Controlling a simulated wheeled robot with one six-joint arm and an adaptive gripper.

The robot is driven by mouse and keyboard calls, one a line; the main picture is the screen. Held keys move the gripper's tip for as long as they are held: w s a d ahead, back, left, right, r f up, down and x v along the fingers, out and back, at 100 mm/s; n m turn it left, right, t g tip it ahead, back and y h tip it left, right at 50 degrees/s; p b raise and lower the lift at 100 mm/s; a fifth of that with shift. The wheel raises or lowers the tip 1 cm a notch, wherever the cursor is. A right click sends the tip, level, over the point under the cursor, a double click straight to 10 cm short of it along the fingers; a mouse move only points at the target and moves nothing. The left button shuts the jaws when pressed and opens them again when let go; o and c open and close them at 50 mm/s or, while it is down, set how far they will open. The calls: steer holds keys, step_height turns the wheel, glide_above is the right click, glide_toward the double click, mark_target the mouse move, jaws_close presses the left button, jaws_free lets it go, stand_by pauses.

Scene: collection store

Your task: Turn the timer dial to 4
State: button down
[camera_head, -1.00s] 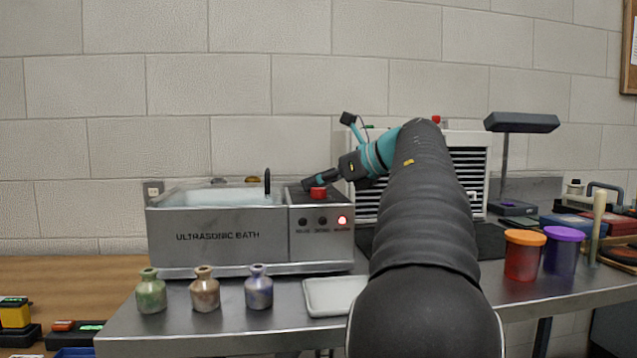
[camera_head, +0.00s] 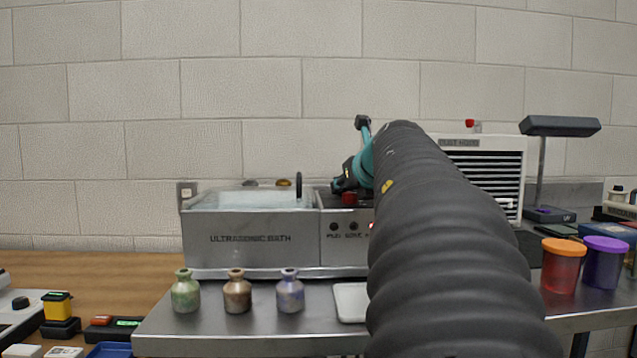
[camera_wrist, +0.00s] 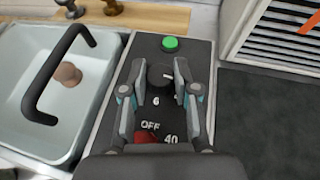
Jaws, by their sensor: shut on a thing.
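The timer dial (camera_wrist: 160,75) is a round black knob on the dark top panel of the ultrasonic bath (camera_head: 250,245). In the wrist view, my gripper (camera_wrist: 160,78) is shut on the dial, one finger on each side. A small pale mark shows on the dial's right part. A white 6 is printed just below the dial in the picture, with OFF and 40 lower down. A 4 cannot be made out. In the head view, my gripper (camera_head: 342,187) is at the panel, partly hidden by my arm, and the dial cannot be made out.
A green button (camera_wrist: 170,43) lies beyond the dial, and a red knob (camera_wrist: 148,137) is partly hidden below it. The open basin (camera_wrist: 65,85) with a black handle (camera_wrist: 50,75) is left. A white louvred unit (camera_head: 490,165) stands right. Several small bottles (camera_head: 237,292) stand in front.

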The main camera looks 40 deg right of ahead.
steer(key=shift+m+g+h, duration=0.3)
steer(key=shift+m+h, duration=0.3)
steer(key=shift+h, duration=0.1)
steer(key=c, duration=0.9)
jaws_free()
steer(key=shift+o, duration=0.2)
steer(key=v, duration=1.2)
